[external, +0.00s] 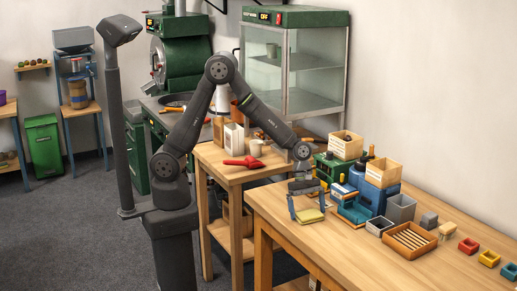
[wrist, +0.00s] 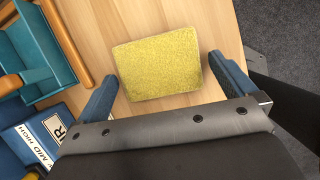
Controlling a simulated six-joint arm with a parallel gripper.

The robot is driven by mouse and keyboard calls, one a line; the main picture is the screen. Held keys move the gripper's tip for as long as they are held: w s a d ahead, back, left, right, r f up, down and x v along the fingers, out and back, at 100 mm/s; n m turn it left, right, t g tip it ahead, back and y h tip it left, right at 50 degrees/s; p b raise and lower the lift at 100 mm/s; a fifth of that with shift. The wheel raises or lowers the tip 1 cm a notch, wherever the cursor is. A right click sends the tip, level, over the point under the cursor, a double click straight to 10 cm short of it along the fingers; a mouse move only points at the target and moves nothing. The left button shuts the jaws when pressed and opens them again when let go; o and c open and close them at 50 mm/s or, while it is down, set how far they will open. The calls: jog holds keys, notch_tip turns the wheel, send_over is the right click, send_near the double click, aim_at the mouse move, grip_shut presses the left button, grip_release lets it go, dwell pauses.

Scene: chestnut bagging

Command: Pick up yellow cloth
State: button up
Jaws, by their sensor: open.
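The yellow cloth (wrist: 158,63) lies flat on the wooden table and looks like a folded, roughly square pad. In the external view the cloth (external: 309,216) is near the table's left corner. My gripper (wrist: 158,80) is open, with one blue finger on each side of the cloth in the wrist view. In the external view my gripper (external: 307,208) points down over the cloth. Nothing is between the fingers except the cloth beneath or between them. I cannot tell whether the fingers touch the tabletop.
A blue machine (external: 357,205) stands just right of my gripper; its teal part (wrist: 38,50) shows at left in the wrist view. A slatted wooden tray (external: 409,240) and grey bins (external: 400,208) stand further right. The table's edge is close to the cloth. The front tabletop (external: 350,255) is clear.

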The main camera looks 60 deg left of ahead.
jog(key=shift+d+f, duration=0.1)
jog(key=c, duration=0.8)
